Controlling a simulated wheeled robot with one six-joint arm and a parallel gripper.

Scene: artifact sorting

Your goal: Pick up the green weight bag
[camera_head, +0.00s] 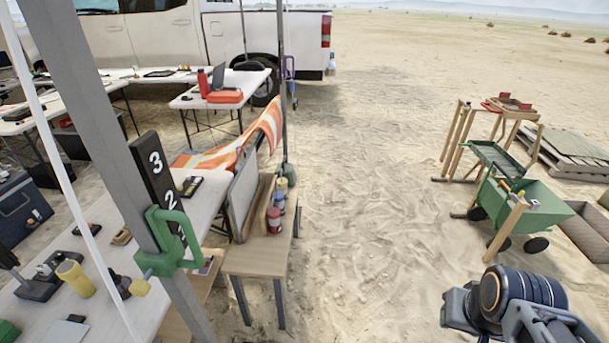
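I cannot make out a green weight bag for certain. A small green object (8,330) is cut off by the picture's lower left corner, on the white table; its kind is unclear. A green clamp (165,240) grips the grey canopy post. Part of my own arm shows at the lower right, dark with an orange ring, over the sand. My gripper's fingers do not show.
A white table (75,325) with tools and a yellow cylinder (75,279) runs along the left. A wooden bench (258,261) holds several small canisters. A green cart (540,205) and wooden sawhorses (457,135) stand at right. The sand between is clear.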

